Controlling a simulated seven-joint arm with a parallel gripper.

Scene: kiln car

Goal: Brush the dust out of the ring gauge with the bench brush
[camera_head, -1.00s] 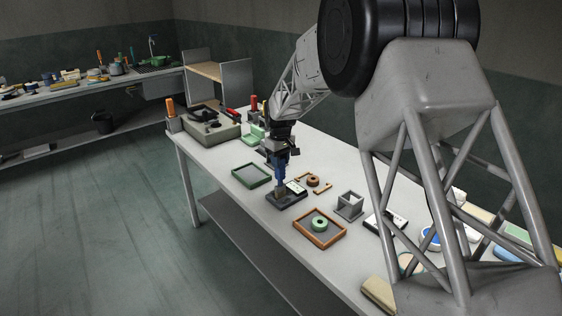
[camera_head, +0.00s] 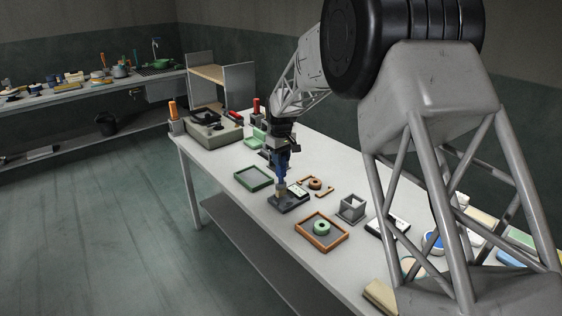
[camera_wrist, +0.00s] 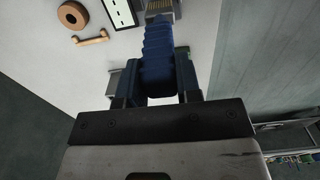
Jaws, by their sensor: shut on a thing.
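The bench brush (camera_head: 283,164) has a blue handle and a tan end. My gripper (camera_head: 284,148) is shut on its handle, also seen in the wrist view (camera_wrist: 158,60). The brush points down at a dark flat block (camera_head: 285,205) with a white plate (camera_head: 298,191); I cannot tell whether its tip touches. Two rings show: a brown one (camera_head: 315,184) to the right of the block and a green one (camera_head: 321,227) in an orange-rimmed tray (camera_head: 342,242). I cannot tell which is the ring gauge, and no dust is discernible.
An empty green-rimmed tray (camera_head: 253,188) lies left of the brush. A grey open box (camera_head: 352,213) stands to the right. The bench's front edge is close to the trays.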

